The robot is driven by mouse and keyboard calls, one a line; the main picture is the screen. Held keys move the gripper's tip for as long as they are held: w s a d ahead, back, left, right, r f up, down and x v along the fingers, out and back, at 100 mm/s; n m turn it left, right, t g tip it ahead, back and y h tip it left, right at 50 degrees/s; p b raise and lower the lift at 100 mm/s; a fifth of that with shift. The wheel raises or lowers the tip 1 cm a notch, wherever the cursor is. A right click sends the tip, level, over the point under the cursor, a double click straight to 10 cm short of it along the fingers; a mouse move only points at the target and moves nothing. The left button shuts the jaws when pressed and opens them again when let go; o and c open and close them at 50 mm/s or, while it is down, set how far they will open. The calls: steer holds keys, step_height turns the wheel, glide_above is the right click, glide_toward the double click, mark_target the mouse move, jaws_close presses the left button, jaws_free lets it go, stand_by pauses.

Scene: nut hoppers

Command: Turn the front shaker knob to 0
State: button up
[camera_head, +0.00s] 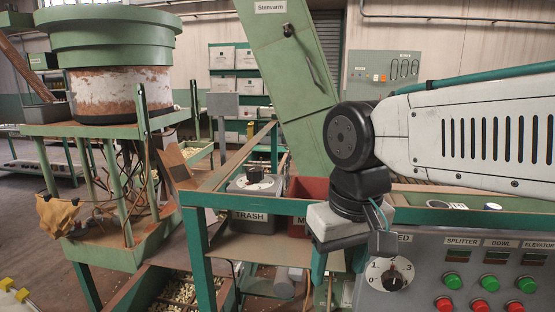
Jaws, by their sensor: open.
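A black knob on a round white dial (390,273) is on the grey control panel at the lower right, under a label partly hidden by my gripper, of which "ED" shows. Some dial numbers are legible, but the knob's setting is too small to tell. A second dial with a black knob (256,175) is on a grey box behind the green frame. No readable label marks either knob as the front shaker. My gripper (338,270) points down just left of the panel dial, open, with nothing seen between its fingers. Its wrist covers the panel's upper left corner.
Green and red buttons (489,282) fill the panel's right side. A green bowl machine (110,40) stands at the left.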

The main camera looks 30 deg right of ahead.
steer(key=w+r+m, duration=0.7)
steer(key=w+r, duration=0.2)
steer(key=w, duration=0.4)
step_height(320, 180, up, 6)
steer(key=m+g, duration=0.1)
steer(key=m, duration=0.6)
glide_above(255, 168)
steer(key=shift+s+d+f, duration=0.1)
steer(key=shift+s+f, duration=0.05)
steer(key=shift+s, duration=0.15)
steer(key=shift+w+m, duration=0.35)
steer(key=shift+m, duration=0.05)
steer(key=shift+f, duration=0.3)
step_height(255, 168, down, 7)
steer(key=shift+r, duration=0.1)
steer(key=c, duration=1)
